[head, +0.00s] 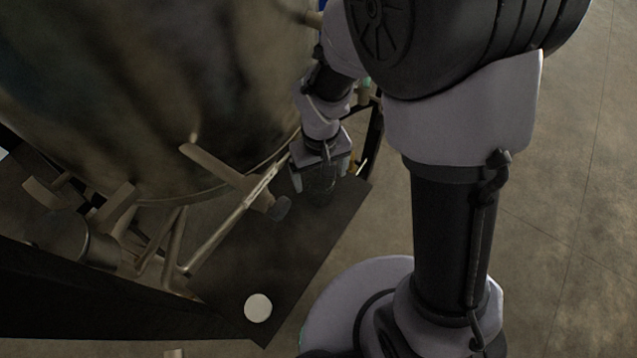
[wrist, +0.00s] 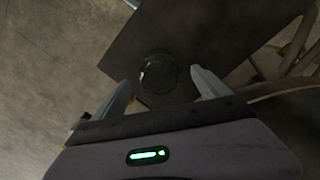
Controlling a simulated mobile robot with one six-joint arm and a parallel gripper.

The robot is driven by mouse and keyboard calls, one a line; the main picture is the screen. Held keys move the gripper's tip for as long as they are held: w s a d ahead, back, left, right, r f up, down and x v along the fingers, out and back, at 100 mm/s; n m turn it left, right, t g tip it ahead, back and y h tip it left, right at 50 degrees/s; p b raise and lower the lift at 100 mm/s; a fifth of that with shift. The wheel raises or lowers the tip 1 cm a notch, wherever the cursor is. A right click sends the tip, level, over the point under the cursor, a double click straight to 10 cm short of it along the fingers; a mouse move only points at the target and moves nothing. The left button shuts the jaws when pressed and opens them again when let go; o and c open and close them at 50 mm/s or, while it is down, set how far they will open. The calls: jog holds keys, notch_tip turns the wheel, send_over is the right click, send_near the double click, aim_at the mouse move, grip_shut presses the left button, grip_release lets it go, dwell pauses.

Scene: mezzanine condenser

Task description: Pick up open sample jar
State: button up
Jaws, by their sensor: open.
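The sample jar (wrist: 158,75) is a dark, see-through round vessel standing on a dark flat shelf (wrist: 200,40) in the wrist view. It sits just beyond and between my two fingertips. In the head view the clear jar (head: 318,180) shows faintly under my gripper (head: 320,175), near the far right end of the same shelf. My gripper (wrist: 165,90) is open, with one finger on each side of the jar's line. I cannot tell whether either finger touches it. The jar's contents are too dark to make out.
A large metal tank (head: 150,90) fills the upper left, close beside my gripper. A pipe with a valve handle (head: 265,200) juts over the shelf to the left of the jar. A white round lid-like disc (head: 258,307) lies at the shelf's near end. Open floor (head: 570,230) lies right.

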notch_tip(320, 180, down, 6)
jog(key=shift+b, duration=1)
jog(key=shift+r, duration=0.1)
jog(key=c, duration=1.6)
